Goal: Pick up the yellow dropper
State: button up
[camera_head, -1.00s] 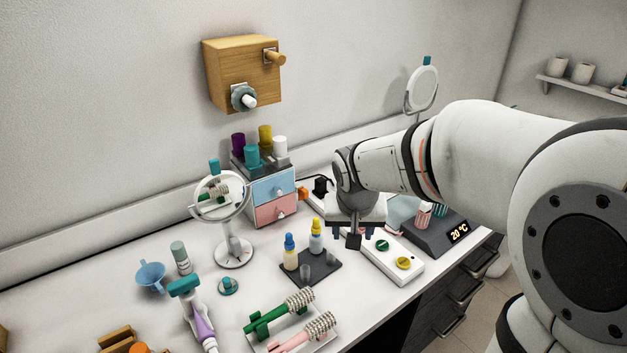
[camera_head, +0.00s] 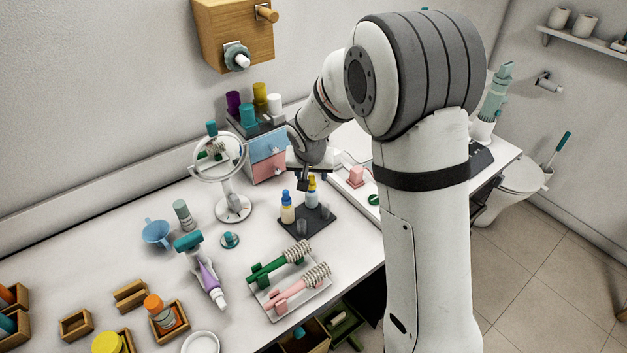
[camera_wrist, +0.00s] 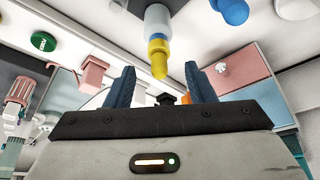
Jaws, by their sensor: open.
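The yellow dropper (camera_head: 311,184) tops a small pale bottle (camera_head: 311,198) standing on a dark tray (camera_head: 308,226). In the wrist view the yellow dropper (camera_wrist: 159,56) points toward my gripper and appears between its two blue fingers. My gripper (camera_wrist: 159,72) is open and empty. In the head view my gripper (camera_head: 304,180) hangs right at the dropper and partly hides it. A blue-topped bottle (camera_head: 287,208) stands just left of it on the same tray; its blue top (camera_wrist: 230,11) shows in the wrist view.
Small clear cups (camera_head: 302,226) share the tray. A blue and pink drawer box (camera_head: 268,160) stands behind, a round mirror (camera_head: 218,158) to the left. Hairbrushes on a white tray (camera_head: 298,296) lie in front. A pink block (camera_head: 356,176) is to the right.

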jog(key=shift+x, duration=1)
jog(key=c, duration=1.1)
